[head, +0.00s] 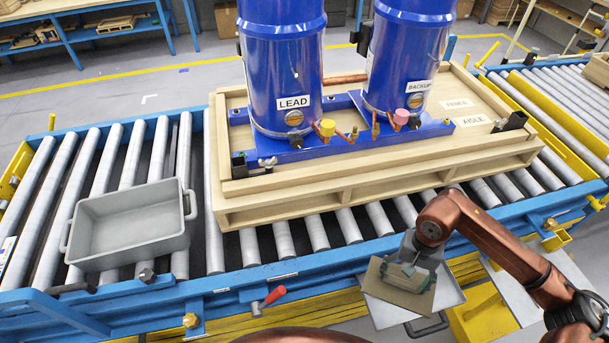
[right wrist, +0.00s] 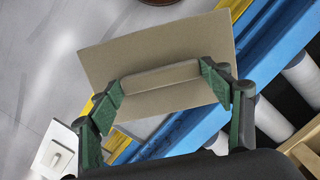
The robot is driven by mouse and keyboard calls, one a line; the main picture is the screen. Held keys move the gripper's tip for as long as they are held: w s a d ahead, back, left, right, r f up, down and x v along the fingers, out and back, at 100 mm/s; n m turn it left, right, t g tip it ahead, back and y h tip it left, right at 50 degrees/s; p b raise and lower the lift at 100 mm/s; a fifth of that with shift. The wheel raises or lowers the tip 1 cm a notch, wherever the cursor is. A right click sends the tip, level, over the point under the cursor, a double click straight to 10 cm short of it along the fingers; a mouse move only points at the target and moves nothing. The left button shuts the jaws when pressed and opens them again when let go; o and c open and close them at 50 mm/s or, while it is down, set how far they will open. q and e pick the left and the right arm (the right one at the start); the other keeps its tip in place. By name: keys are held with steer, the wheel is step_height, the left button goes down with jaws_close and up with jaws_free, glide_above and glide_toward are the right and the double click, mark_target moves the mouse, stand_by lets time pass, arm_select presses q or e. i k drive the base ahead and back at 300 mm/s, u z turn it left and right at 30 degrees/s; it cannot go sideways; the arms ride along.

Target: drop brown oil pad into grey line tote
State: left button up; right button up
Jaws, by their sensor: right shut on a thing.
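The brown oil pad (head: 392,296) is a flat tan sheet with a raised ridge in its middle. My right gripper (head: 409,269) is shut on that ridge and holds the pad in front of the conveyor's near edge, above a grey tray. In the right wrist view the pad (right wrist: 200,42) lies between the green-padded fingers (right wrist: 168,87). The grey line tote (head: 120,263) stands empty on the rollers at the left, well apart from the pad. My left gripper is not in view.
A wooden pallet (head: 290,202) with two blue compressors labelled LEAD (head: 285,65) and BACKUP (head: 408,45) stands on the rollers between tote and right side. A red-handled lever (head: 273,296) sticks out from the blue conveyor rail (head: 330,262). A grey tray (head: 447,296) lies below the pad.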

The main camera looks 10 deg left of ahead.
mark_target(143, 230)
steer(key=u, duration=1.35)
steer(key=i, duration=0.1)
steer(key=u, duration=0.4)
